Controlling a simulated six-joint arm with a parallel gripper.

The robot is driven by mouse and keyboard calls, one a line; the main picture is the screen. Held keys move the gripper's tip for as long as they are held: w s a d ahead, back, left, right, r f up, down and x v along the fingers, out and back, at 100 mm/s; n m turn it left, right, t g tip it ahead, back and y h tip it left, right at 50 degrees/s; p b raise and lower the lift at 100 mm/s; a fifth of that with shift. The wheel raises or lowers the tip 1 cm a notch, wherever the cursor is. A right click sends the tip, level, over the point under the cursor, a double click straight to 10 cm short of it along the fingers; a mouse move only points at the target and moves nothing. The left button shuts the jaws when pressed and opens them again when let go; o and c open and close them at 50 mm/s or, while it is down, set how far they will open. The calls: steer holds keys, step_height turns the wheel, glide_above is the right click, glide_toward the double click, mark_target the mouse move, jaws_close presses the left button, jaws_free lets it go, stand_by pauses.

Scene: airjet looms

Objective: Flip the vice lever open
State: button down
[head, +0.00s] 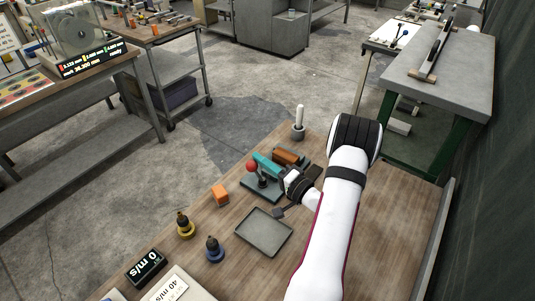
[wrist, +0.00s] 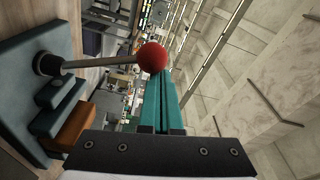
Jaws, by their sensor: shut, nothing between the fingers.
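The vice (head: 258,190) has a dark teal base on the wooden table. Its lever is a thin metal rod with a red ball knob (head: 252,166), standing up from a black pivot. In the wrist view the red knob (wrist: 152,57), rod (wrist: 95,63) and pivot (wrist: 47,65) show clearly, with the vice base (wrist: 22,95) at left. My gripper (head: 258,158) has teal fingers, shut and empty, close beside the knob. In the wrist view the knob partly overlaps the tips of my gripper (wrist: 160,85); I cannot tell whether they touch. An orange-brown block (wrist: 75,126) sits at the vice.
A grey tray (head: 263,232) lies in front of the vice. A white rod in a holder (head: 299,122) stands behind. A display (head: 146,267) is at the near left.

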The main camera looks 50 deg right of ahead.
steer(key=shift+a+f, duration=0.25)
steer(key=shift+a, duration=0.7)
steer(key=shift+a+f, duration=0.1)
steer(key=shift+a, duration=0.15)
steer(key=d+r, duration=0.3)
steer(key=d, duration=0.1)
steer(key=s+a+f, duration=0.1)
steer(key=s, duration=0.8)
steer(key=shift+a, duration=0.25)
steer(key=shift+s, duration=0.1)
